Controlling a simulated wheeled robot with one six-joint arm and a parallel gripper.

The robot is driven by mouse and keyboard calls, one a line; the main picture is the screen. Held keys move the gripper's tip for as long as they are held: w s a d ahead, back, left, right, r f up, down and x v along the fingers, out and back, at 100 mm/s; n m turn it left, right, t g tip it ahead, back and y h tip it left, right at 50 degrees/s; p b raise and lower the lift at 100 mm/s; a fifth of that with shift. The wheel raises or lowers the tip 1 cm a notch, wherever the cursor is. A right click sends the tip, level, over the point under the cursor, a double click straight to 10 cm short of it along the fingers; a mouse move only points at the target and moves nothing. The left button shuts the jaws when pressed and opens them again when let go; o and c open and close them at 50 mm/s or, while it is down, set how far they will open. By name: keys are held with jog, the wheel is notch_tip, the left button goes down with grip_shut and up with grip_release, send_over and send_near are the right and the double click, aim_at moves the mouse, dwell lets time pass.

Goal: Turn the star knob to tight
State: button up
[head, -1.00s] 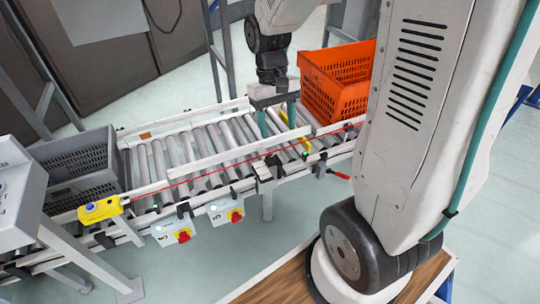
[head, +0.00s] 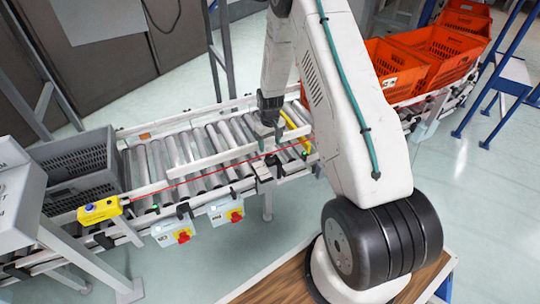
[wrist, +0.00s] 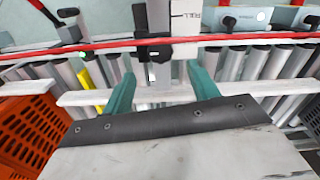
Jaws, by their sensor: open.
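My gripper (wrist: 160,82) is open, its two teal fingers apart and pointing toward the conveyor's front rail. A dark bracket with a black block (wrist: 153,20), possibly the star knob, lies beyond and between the fingertips. I see no clear star shape, and nothing is gripped. In the head view my gripper (head: 266,142) is low over the front side rail, just behind a bracket with a pale plate (head: 264,172). That knob is too small there to make out.
A red cord (wrist: 250,37) runs along the front rail, across the view beyond my fingers. A white guide rail (wrist: 270,88) passes under them. An orange tote (wrist: 25,130) is close on the left. Switch boxes (head: 225,208) hang in front. A grey crate (head: 75,165) stands left.

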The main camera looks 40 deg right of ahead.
aim_at(270, 157)
notch_tip(270, 157, down, 7)
jog(key=shift+f, duration=0.1)
dwell(0.3)
jog(key=c, duration=1)
